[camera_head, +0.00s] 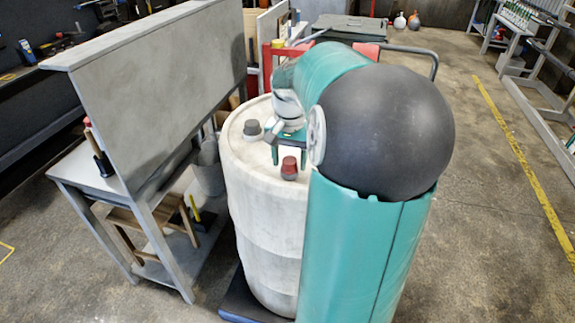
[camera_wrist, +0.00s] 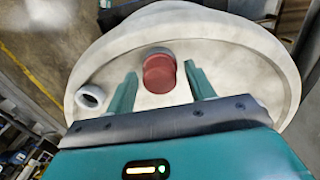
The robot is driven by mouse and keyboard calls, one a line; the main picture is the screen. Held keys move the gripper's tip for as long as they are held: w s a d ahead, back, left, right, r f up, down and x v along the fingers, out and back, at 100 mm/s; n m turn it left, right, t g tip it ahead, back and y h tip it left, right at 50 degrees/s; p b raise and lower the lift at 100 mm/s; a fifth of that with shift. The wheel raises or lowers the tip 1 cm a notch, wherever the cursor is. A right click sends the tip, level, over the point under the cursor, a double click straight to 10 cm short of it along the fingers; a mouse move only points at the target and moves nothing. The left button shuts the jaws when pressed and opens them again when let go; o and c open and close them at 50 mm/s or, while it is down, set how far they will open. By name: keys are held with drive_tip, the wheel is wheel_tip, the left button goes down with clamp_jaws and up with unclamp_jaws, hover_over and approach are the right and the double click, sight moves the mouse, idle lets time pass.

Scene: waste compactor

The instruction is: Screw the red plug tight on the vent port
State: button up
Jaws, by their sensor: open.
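The red plug (camera_head: 289,169) sits upright on the top of a white drum (camera_head: 262,215), near its rim on the side facing the head camera. In the wrist view the red plug (camera_wrist: 160,73) lies between my two teal fingers, with a gap on each side. A grey ring shows at its far edge; the vent port itself is mostly hidden by the plug, and I cannot tell how far the plug is seated. My gripper (camera_wrist: 161,69) is open and holds nothing. In the head view it reaches down over the drum top just behind the plug.
A grey capped fitting (camera_head: 252,128) stands on the drum top left of the plug. A metal bench with a tall grey panel (camera_head: 160,75) is left of the drum. A red-framed cart stands behind. Open floor (camera_head: 480,230) lies to the right.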

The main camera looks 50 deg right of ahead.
sight(290, 159)
drive_tip(key=c, duration=0.9)
drive_tip(key=shift+r, duration=2.5)
drive_tip(key=shift+d, duration=0.15)
